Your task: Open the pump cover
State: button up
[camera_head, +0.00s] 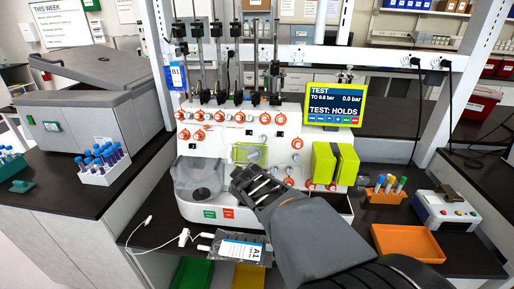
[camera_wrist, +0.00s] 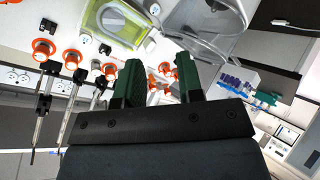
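The pump cover (camera_head: 249,153) is a small clear window with a yellow-green frame on the front of the white cell processor (camera_head: 215,152). It looks closed in the head view. In the wrist view the cover (camera_wrist: 92,17) shows at the top, beyond my fingers, with a pale round part behind it. My gripper (camera_head: 240,180) is just in front of and below the cover in the head view. In the wrist view my gripper (camera_wrist: 158,75) has two green-padded fingers apart with nothing between them. I see no contact with the cover; the exact gap is hard to tell.
Orange valve knobs (camera_head: 290,182) surround the cover. A clear round chamber (camera_head: 200,180) is left of it, and a yellow-green block (camera_head: 335,164) is to the right. A labelled bag (camera_head: 240,249) lies below, and an orange tray (camera_head: 407,243) at right.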

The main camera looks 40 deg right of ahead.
aim_at(251, 150)
jog(key=d+r+n+t+y+p, duration=0.15)
jog(key=d+n+t+y, duration=0.45)
jog(key=d+n, duration=0.7)
jog(key=shift+t+h, duration=0.3)
jog(key=shift+t, duration=0.2)
jog(key=w+p, duration=0.1)
jog(key=w, duration=0.3)
jog(key=w+f+p, duration=0.1)
jog(key=w, duration=0.3)
jog(key=w+f+p, duration=0.1)
jog(key=w, duration=0.4)
jog(key=shift+a+f, duration=0.1)
jog(key=shift+a, duration=0.1)
grip_shut()
